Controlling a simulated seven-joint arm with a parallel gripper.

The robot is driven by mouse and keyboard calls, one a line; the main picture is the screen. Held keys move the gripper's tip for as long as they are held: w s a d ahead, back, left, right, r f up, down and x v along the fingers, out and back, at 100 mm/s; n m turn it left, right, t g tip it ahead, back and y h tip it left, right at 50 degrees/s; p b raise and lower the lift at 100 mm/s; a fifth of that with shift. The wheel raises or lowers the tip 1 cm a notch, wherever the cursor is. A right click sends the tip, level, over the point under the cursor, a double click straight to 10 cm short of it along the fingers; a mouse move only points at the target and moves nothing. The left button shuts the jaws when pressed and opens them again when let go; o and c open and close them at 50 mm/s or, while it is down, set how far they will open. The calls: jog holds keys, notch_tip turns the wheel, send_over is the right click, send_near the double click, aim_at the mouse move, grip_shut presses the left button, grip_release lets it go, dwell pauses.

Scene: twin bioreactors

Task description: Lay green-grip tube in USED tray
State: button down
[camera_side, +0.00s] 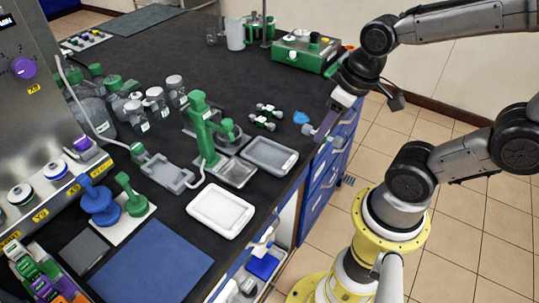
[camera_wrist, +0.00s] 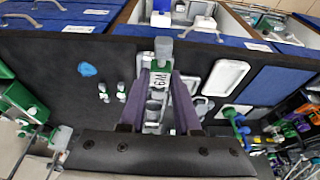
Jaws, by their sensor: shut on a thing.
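My gripper (camera_wrist: 162,78) is shut on a tube with a green band, a grey end and a white label (camera_wrist: 159,82), seen between its purple fingers in the wrist view. In the side view my gripper (camera_side: 323,130) is over the bench's right edge, right of the grey tray; the held tube is hard to make out there. The grey tray (camera_side: 294,164) looks empty. A white tray (camera_side: 220,232), also empty, lies nearer the front and shows in the wrist view (camera_wrist: 225,77). I cannot read a USED mark on either tray.
Two small green-and-grey pieces (camera_side: 264,122) lie on the bench behind the grey tray. A blue item (camera_side: 301,117) lies near the edge. A green stand (camera_side: 207,140) rises left of the grey tray. A blue mat (camera_side: 150,268) lies in front.

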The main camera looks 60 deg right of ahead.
jog(key=w+f, duration=0.5)
jog(key=w, duration=0.4)
send_over(267, 156)
jog(key=s, duration=0.2)
jog(key=x, duration=0.2)
jog(key=s+x, duration=0.1)
jog(key=x, duration=0.1)
jog(key=shift+f, duration=0.4)
jog(key=shift+w+f, duration=0.25)
jog(key=shift+f, duration=0.05)
jog(key=shift+s+x, duration=0.15)
jog(key=shift+x, duration=0.6)
jog(key=shift+s+x, duration=0.15)
jog(key=shift+x, duration=0.6)
jog(key=shift+f, duration=0.25)
jog(key=c, duration=0.9)
grip_release()
